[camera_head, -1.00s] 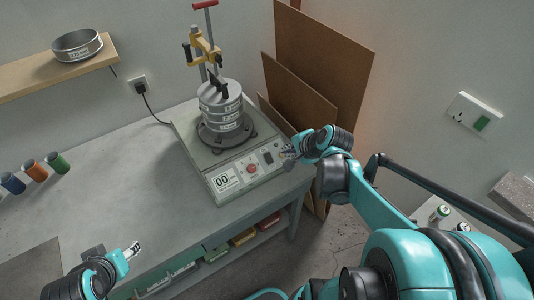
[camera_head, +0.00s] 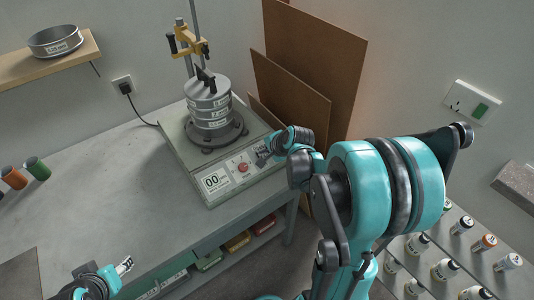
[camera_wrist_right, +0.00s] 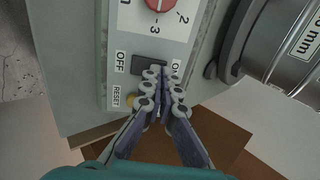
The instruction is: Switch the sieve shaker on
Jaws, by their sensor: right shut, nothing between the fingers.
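The sieve shaker (camera_head: 179,150) stands on the concrete bench with a clamped stack of sieves (camera_head: 210,103) on it. Its front panel has a display (camera_head: 214,181) reading 00 and a red knob, which shows as a red dial (camera_wrist_right: 158,4) in the right wrist view. That view also shows a black rocker switch (camera_wrist_right: 143,64) between OFF and ON labels, and a yellowish button (camera_wrist_right: 130,100) by RESET. My right gripper (camera_wrist_right: 158,74) is shut and empty, its tips at the switch's ON end; contact is unclear. My left gripper (camera_head: 124,265) is low at the bench front, its jaws unclear.
A loose sieve (camera_head: 55,41) sits on a wall shelf (camera_head: 35,71). Brown boards (camera_head: 312,60) lean behind the bench's right end. Coloured spools (camera_head: 37,169) lie at left. Several bottles (camera_head: 445,268) stand at lower right.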

